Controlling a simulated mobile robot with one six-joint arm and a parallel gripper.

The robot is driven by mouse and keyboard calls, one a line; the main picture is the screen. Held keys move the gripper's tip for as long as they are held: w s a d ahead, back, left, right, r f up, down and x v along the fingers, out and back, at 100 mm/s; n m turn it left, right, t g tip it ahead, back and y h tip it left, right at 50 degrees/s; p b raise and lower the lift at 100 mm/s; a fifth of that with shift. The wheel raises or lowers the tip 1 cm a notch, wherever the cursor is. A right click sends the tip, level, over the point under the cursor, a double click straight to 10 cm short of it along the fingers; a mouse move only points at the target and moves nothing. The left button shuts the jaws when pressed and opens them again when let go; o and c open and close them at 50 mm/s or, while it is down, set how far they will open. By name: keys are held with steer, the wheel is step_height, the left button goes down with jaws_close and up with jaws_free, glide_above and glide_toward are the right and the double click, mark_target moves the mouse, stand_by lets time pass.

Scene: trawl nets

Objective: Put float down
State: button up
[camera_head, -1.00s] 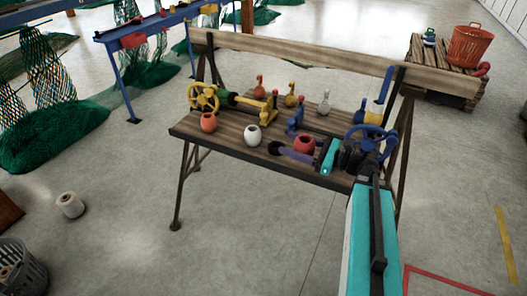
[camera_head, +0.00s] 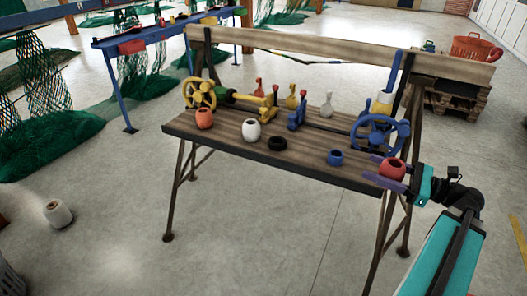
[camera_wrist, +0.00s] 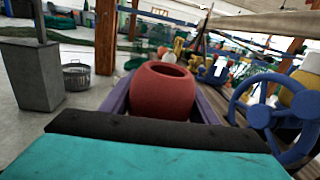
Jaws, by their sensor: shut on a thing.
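The red barrel-shaped float (camera_head: 392,168) has an open top and is held upright between the purple fingers of my gripper (camera_head: 374,169). It is at the bench's front right corner, and I cannot tell whether it clears the bench top. In the wrist view the float (camera_wrist: 160,92) sits between both fingers; its lower part is hidden by my gripper body. An orange float (camera_head: 204,118) and a white float (camera_head: 251,130) stand along the front left of the wooden bench (camera_head: 222,135). A black ring (camera_head: 277,143) and a blue ring-like piece (camera_head: 335,157) lie along the front edge.
A blue handwheel (camera_head: 380,134) stands close behind the held float. A yellow handwheel (camera_head: 200,96), a blue fitting (camera_head: 297,114) and several bottle-shaped pieces are farther left and back. Bare bench top shows between the black ring and blue piece.

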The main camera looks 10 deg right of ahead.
steer(key=s+d, duration=0.1)
steer(key=s+d+f+b, duration=0.1)
steer(key=s+d+b, duration=0.1)
steer(key=s, duration=0.1)
steer(key=shift+s+f, duration=0.1)
steer(key=shift+f, duration=0.15)
steer(key=w, duration=0.5)
steer(key=w+d+f+b, duration=0.1)
steer(key=w, duration=0.4)
steer(key=w+d, duration=0.1)
steer(key=w, duration=0.5)
steer(key=shift+f, duration=0.25)
steer(key=shift+f+b, duration=0.6)
steer(key=shift+f, duration=1.15)
steer(key=shift+f, duration=0.1)
steer(key=o, duration=1.1)
